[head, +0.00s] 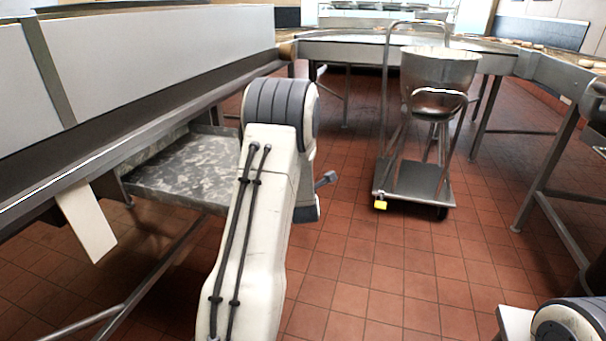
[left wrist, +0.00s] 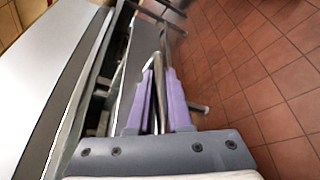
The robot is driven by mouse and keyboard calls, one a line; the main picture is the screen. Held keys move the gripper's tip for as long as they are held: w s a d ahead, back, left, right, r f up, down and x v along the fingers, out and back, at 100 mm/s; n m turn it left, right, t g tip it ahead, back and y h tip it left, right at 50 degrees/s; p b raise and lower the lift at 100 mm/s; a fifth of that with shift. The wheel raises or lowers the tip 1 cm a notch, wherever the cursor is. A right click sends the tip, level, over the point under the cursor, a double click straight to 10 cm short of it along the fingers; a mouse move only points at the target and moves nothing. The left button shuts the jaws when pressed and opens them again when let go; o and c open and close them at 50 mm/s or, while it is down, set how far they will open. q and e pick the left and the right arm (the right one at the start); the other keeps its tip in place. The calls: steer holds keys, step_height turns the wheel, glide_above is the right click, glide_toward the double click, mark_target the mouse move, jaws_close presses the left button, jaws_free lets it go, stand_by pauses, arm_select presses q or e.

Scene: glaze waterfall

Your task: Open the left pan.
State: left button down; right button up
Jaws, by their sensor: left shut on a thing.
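The left pan (head: 185,168) is a shallow, mottled grey metal tray under the long conveyor at the left. It sticks out partly from beneath the conveyor's edge. My left arm stands in front of its right end and hides it. In the left wrist view, my left gripper (left wrist: 158,82) has its purple fingers closed around a thin metal bar (left wrist: 157,112), which looks like the pan's handle. The join between bar and pan is not clear. My left gripper is mostly hidden behind the arm in the head view. My right gripper is not in view.
The conveyor (head: 150,125) with white side panels runs along the left. A wheeled cart (head: 415,185) carrying a metal bowl (head: 438,72) stands at the right. A table frame (head: 555,150) stands at far right. Open red-tiled floor (head: 370,285) lies between the left arm and the cart.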

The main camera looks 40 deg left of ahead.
arm_select(q)
steer(key=shift+f, duration=0.15)
steer(key=c, duration=0.8)
jaws_free()
steer(key=shift+c, duration=0.2)
steer(key=p+v, duration=0.1)
steer(key=v, duration=0.9)
steer(key=shift+s+d+r+p, duration=0.15)
steer(key=shift+s+r+p, duration=0.05)
steer(key=shift+p, duration=0.1)
